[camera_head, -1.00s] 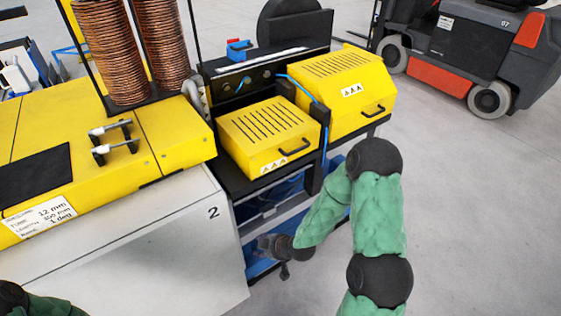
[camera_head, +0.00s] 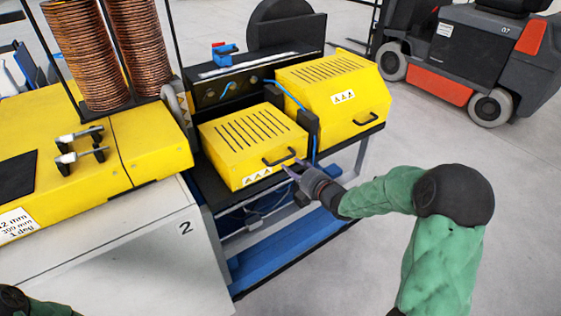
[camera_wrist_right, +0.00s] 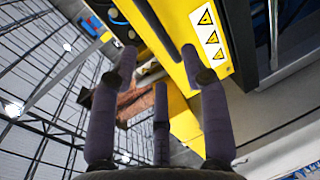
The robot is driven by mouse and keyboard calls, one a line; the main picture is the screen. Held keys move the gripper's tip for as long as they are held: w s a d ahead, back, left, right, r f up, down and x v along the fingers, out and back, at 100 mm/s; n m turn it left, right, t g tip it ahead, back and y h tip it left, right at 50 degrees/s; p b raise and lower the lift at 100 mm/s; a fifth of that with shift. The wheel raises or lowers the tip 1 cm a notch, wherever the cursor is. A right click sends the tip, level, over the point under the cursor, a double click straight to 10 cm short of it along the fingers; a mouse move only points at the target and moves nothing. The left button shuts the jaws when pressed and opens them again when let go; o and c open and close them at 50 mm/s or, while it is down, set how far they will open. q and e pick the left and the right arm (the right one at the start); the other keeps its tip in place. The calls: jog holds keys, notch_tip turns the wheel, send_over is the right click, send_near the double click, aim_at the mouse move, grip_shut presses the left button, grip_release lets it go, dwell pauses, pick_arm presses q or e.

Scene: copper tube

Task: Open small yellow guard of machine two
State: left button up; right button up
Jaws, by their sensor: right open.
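The small yellow guard (camera_head: 245,143) of machine two is a slotted box lid, closed on the black machine bed. Its black handle (camera_head: 278,157) is on the front face, beside a white warning label (camera_head: 257,175). My right gripper (camera_head: 291,168) is just in front of the handle's right part, fingers pointing at it; I cannot tell whether they touch. In the right wrist view the open fingers (camera_wrist_right: 159,62) hold nothing clearly visible, and the label (camera_wrist_right: 209,32) is close beyond them. My left gripper is out of view.
A larger yellow guard (camera_head: 330,92) stands closed to the right. The white cabinet (camera_head: 130,255) marked 2 is at the left, below a yellow housing with copper coils (camera_head: 85,55). A forklift (camera_head: 470,55) stands behind right. Floor in front is clear.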

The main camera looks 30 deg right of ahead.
aim_at(281, 160)
jog(key=b+x, duration=0.1)
jog(key=x, duration=0.7)
grip_shut()
